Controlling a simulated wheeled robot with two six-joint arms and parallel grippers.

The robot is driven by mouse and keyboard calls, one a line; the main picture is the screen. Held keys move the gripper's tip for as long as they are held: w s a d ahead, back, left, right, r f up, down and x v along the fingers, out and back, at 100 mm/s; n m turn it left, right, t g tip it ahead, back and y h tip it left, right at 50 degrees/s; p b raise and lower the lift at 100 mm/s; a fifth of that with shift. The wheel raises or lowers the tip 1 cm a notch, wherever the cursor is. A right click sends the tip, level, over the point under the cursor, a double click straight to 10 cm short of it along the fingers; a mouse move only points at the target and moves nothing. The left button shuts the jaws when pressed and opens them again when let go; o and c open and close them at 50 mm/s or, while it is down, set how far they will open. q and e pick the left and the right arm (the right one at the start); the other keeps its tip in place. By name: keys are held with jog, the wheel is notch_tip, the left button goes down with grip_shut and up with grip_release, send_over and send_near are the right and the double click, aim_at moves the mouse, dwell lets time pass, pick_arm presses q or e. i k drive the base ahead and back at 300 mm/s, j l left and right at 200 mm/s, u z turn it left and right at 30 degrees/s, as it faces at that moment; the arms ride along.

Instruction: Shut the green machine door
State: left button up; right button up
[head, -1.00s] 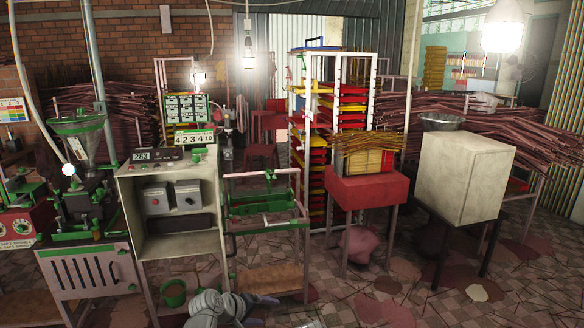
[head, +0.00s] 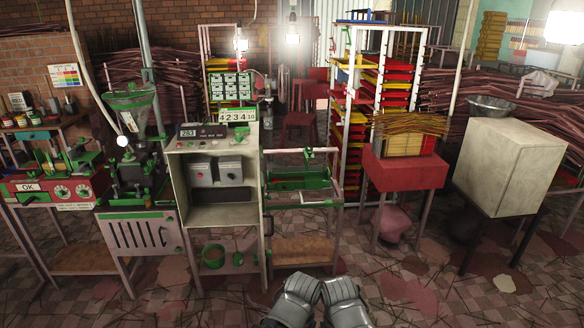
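The green machine (head: 135,165) stands left of centre, with a hopper (head: 133,105) on top. Below it is a pale slotted panel (head: 140,234) with green fittings at its corners; it looks flush with the frame. To its right stands a pale cabinet (head: 178,200) with an open front and two grey switch boxes (head: 231,170) inside. A narrow upright edge with a dark handle (head: 268,225) shows at its right side; I cannot tell if this is a swung-out door. My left gripper (head: 293,300) and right gripper (head: 343,300) are low at the bottom centre, apart from the machine, their fingers not clear.
A red machine (head: 60,188) with an OK label stands at the left. A green-trimmed stand (head: 302,180) is right of the cabinet. A red table (head: 404,172) and a large pale box (head: 508,165) stand further right. The tiled floor (head: 400,290) in front has free room.

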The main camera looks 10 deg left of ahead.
aim_at(266, 217)
jog(key=i+l+u, duration=0.15)
jog(key=l+u, duration=0.45)
jog(key=i+l+u, duration=0.1)
jog(key=l+u, duration=0.2)
jog(key=l, duration=0.2)
jog(key=i+z, duration=0.4)
jog(key=k+l, duration=0.05)
